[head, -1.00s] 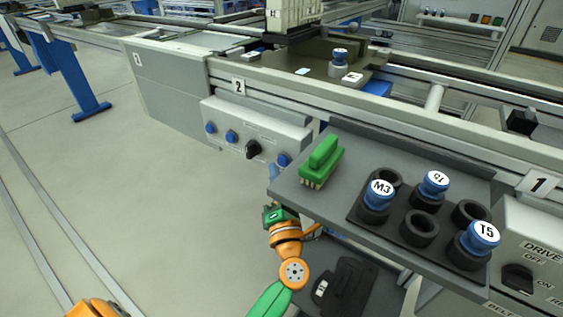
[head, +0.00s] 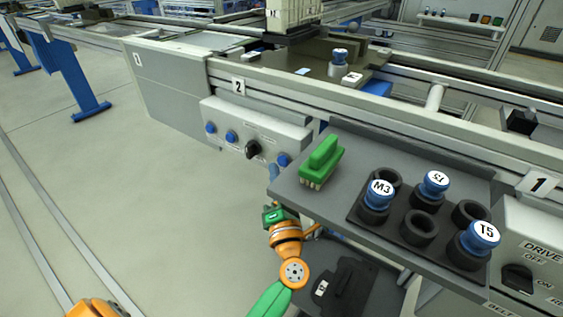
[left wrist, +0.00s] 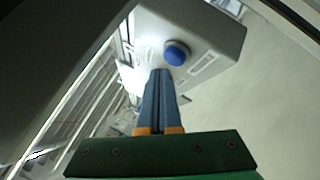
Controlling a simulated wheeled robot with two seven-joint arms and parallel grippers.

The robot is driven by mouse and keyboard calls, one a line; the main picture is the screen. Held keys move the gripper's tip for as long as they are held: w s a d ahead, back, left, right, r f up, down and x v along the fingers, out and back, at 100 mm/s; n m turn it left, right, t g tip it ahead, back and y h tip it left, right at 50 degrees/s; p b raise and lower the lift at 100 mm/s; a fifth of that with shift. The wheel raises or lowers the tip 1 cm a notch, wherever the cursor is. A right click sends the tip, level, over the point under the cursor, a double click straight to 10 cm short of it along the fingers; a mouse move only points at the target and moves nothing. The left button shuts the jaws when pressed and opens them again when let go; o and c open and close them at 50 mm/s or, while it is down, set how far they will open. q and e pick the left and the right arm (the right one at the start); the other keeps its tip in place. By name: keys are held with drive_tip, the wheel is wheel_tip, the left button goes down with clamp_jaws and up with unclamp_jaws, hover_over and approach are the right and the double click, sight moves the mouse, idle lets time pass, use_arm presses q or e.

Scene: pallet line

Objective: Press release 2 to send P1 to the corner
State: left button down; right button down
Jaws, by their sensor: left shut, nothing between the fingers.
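The station 2 control box (head: 256,133) is on the side of the line under a "2" label (head: 239,87). It has blue buttons at its left (head: 211,127) and a blue button at its right end (head: 283,160), with a black knob (head: 253,149) between. My left gripper (head: 273,170) is shut and empty, just below that right-end button. In the left wrist view the shut blue fingertips (left wrist: 160,72) point toward a blue button (left wrist: 176,52), apparently with a small gap. A dark pallet (head: 312,68) sits on the line behind; no P1 label is readable. My right gripper is not in view.
A grey shelf (head: 335,210) juts out right of my left gripper. It carries a green brush (head: 321,162) and a black holder (head: 400,229) with labelled blue-topped pieces, including M3 and T5. A drive switch box (head: 520,275) is at far right. Open floor lies left.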

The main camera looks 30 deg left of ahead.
use_arm(q)
drive_tip(key=shift+w, duration=0.4)
drive_tip(key=shift+w+d+b, duration=0.1)
drive_tip(key=shift+w+b, duration=0.2)
drive_tip(key=shift+w, duration=0.15)
idle(0.6)
drive_tip(key=shift+s, duration=0.1)
idle(0.4)
drive_tip(key=shift+s+p, duration=0.4)
drive_tip(key=shift+s, duration=0.35)
